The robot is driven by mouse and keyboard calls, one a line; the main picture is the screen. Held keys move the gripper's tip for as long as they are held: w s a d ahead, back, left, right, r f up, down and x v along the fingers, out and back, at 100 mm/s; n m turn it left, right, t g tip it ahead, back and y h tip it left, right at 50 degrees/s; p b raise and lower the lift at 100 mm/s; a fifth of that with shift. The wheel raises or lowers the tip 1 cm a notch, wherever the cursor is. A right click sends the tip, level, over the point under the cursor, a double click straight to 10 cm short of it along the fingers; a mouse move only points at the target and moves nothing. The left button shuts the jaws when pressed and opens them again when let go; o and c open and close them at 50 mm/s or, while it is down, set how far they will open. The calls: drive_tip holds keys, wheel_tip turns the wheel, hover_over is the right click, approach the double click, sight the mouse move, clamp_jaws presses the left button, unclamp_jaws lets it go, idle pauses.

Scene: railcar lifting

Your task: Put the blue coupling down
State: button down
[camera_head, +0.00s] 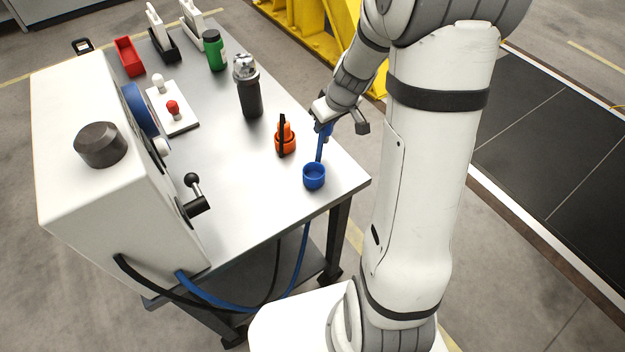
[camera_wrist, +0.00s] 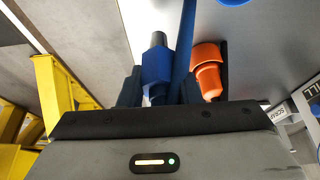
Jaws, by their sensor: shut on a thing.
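My gripper (camera_head: 330,121) is above the right edge of the metal table, shut on the blue coupling (camera_head: 325,130). In the wrist view the blue coupling (camera_wrist: 157,66) sits between the dark fingers (camera_wrist: 158,90), its narrower grey tip pointing away from the gripper. A long blue strip, likely hose or a post, runs beside it. A blue cup-shaped holder (camera_head: 314,177) stands at the table's near right corner, below and apart from the gripper. Its rim also shows at the top of the wrist view (camera_wrist: 233,1). The fingers partly hide the coupling.
An orange coupling (camera_head: 286,137) with a black upright stands left of my gripper. A white control box (camera_head: 105,180) fills the table's left side. Open metal surface lies mid-table.

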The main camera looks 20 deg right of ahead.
drive_tip(key=s+a+r+n+g+y+b, duration=0.1)
drive_tip(key=s+a+r+n+g+b, duration=0.25)
drive_tip(key=n, duration=0.55)
drive_tip(key=s+a+r+n+g+y+b, duration=0.25)
drive_tip(key=s+n, duration=0.25)
drive_tip(key=n, duration=0.4)
drive_tip(key=shift+h, duration=0.35)
drive_tip(key=shift+d+f+p, duration=0.15)
drive_tip(key=shift+f+p, duration=0.3)
drive_tip(key=shift+f, duration=4.2)
drive_tip(key=c, duration=1.1)
unclamp_jaws()
drive_tip(key=shift+o, duration=0.2)
drive_tip(key=shift+r, duration=0.1)
